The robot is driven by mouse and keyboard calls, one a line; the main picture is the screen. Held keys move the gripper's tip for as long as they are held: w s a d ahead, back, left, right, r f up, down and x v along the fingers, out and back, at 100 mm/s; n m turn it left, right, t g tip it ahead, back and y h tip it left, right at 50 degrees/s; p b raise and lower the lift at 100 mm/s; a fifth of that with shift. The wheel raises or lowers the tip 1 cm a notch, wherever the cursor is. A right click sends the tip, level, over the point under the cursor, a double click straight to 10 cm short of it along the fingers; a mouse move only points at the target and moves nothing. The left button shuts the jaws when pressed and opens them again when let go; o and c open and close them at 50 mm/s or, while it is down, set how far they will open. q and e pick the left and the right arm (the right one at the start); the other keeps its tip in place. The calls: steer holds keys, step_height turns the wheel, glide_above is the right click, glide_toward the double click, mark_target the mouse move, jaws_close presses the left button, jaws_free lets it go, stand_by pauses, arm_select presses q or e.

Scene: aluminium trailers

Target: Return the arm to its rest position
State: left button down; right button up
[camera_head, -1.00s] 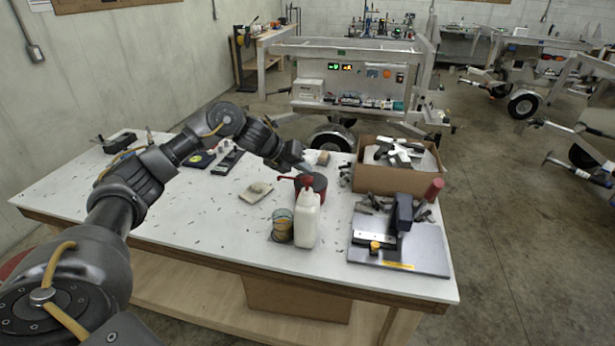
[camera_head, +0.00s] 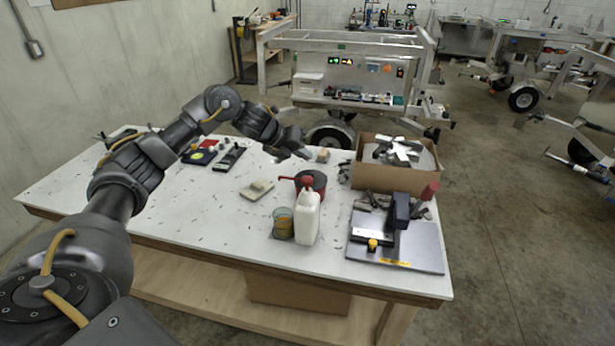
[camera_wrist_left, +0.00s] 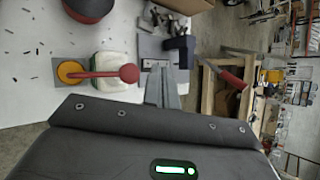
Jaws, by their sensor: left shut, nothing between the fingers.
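My left arm (camera_head: 128,175) reaches in from the left over the white-topped workbench (camera_head: 180,218). Its left gripper (camera_head: 306,154) hangs above the bench's far middle, behind the red pump bottle. In the left wrist view the gripper's fingers (camera_wrist_left: 162,88) are together, with nothing between them. They appear apart from the bottle and the fixture. My right gripper is in neither view.
A cardboard box (camera_head: 378,177) of metal parts and a metal fixture plate (camera_head: 420,259) are at right. The bench's front left is mostly clear.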

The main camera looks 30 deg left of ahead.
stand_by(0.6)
